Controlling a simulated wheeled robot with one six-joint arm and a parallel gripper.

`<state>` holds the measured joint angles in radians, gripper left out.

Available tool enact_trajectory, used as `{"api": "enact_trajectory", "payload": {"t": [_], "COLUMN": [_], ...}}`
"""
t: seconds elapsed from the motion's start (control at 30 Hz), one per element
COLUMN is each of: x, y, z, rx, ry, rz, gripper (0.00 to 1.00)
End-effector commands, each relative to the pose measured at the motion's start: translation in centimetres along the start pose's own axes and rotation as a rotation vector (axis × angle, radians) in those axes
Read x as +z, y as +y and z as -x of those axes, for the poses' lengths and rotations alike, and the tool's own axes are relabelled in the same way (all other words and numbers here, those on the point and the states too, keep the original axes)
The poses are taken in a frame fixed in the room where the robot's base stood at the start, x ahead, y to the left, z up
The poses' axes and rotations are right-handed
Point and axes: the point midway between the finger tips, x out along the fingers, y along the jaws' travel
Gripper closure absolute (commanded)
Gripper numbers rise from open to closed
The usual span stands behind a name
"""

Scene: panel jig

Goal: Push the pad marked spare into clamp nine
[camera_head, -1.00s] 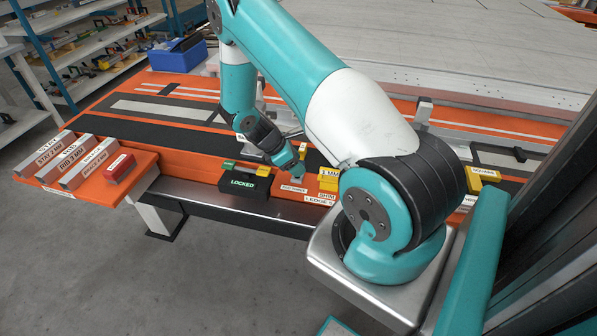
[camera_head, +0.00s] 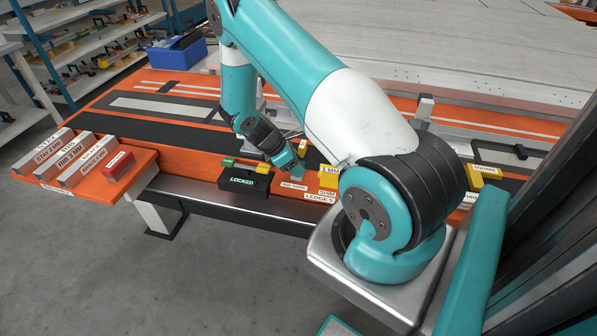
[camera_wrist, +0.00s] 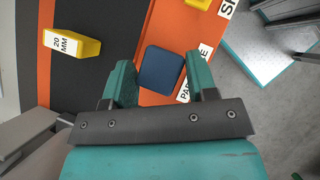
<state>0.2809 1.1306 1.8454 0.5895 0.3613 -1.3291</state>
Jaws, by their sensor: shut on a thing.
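My gripper (camera_wrist: 160,74) points down over the orange bench edge in the wrist view, its two teal fingers on either side of a dark blue square pad (camera_wrist: 162,69). The gripper is shut on this pad. A white label beside the pad is partly covered by the right finger, so I cannot read it whole. In the head view my gripper (camera_head: 298,172) is small, right of a black box marked LOCKED (camera_head: 244,182); the pad is not clear there. I cannot make out a clamp marked nine.
A yellow block marked 20 MM (camera_wrist: 73,45) lies left of my gripper in the wrist view. More yellow blocks (camera_head: 328,178) stand right of it in the head view. Grey labelled bars (camera_head: 75,160) and a red block (camera_head: 118,165) sit on the left shelf.

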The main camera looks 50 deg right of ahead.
Motion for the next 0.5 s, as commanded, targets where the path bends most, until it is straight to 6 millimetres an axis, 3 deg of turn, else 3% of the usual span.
{"api": "enact_trajectory", "payload": {"t": [0.5], "x": [-0.63], "y": [0.03], "z": [-0.91], "rx": [0.001], "ry": [0.000], "rz": [0.000], "gripper": [0.80]}}
